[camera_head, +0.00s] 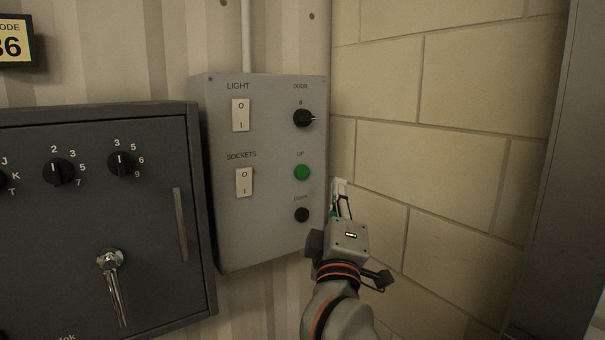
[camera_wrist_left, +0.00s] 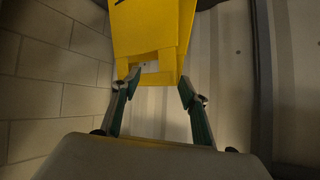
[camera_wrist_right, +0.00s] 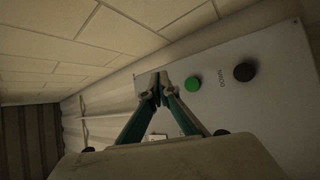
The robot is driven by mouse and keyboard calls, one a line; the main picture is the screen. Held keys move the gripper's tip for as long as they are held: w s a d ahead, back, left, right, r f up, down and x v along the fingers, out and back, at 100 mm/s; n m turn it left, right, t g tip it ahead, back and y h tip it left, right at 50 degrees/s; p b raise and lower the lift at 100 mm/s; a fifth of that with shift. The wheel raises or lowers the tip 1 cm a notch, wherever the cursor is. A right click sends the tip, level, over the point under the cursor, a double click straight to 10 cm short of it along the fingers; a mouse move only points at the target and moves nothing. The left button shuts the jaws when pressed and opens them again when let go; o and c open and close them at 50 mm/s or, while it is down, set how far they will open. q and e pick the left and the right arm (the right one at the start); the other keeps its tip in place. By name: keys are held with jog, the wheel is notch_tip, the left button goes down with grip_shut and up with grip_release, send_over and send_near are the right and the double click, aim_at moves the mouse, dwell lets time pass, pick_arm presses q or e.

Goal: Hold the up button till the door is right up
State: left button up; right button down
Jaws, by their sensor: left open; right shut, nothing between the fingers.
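The green up button (camera_head: 302,173) is on the right side of a grey control panel (camera_head: 220,220), with a black button (camera_head: 302,215) below it. My right gripper (camera_head: 341,184) is shut and empty, just right of the green button in the head view. In the right wrist view, its closed tips (camera_wrist_right: 161,84) are close beside the green button (camera_wrist_right: 193,84); whether they touch the panel is unclear. No door can be made out for certain. My left gripper (camera_wrist_left: 158,84) is open, seen only in the left wrist view, with a yellow object (camera_wrist_left: 155,30) beyond its fingers.
The panel also holds a door knob (camera_head: 303,118) above the green button and two white switches, light (camera_head: 240,115) and sockets (camera_head: 244,182). A dark grey cabinet (camera_head: 150,210) with dials stands left. A block wall (camera_head: 470,150) is close on the right. A dark ribbed surface (camera_wrist_right: 30,145) shows in the right wrist view.

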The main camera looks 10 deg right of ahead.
aim_at(302, 173)
jog(key=shift+w, duration=0.15)
jog(key=w+a, duration=0.1)
jog(key=w, duration=0.1)
jog(key=w+a+b, duration=0.1)
jog(key=w, duration=0.2)
jog(key=w+a, duration=0.1)
jog(key=w, duration=0.2)
dwell(0.3)
jog(key=shift+w+b, duration=0.1)
jog(key=shift+b, duration=0.2)
dwell(1.0)
jog(key=shift+w+a+f+b, duration=0.15)
jog(key=shift+w+b, duration=0.15)
jog(key=shift+b, duration=0.1)
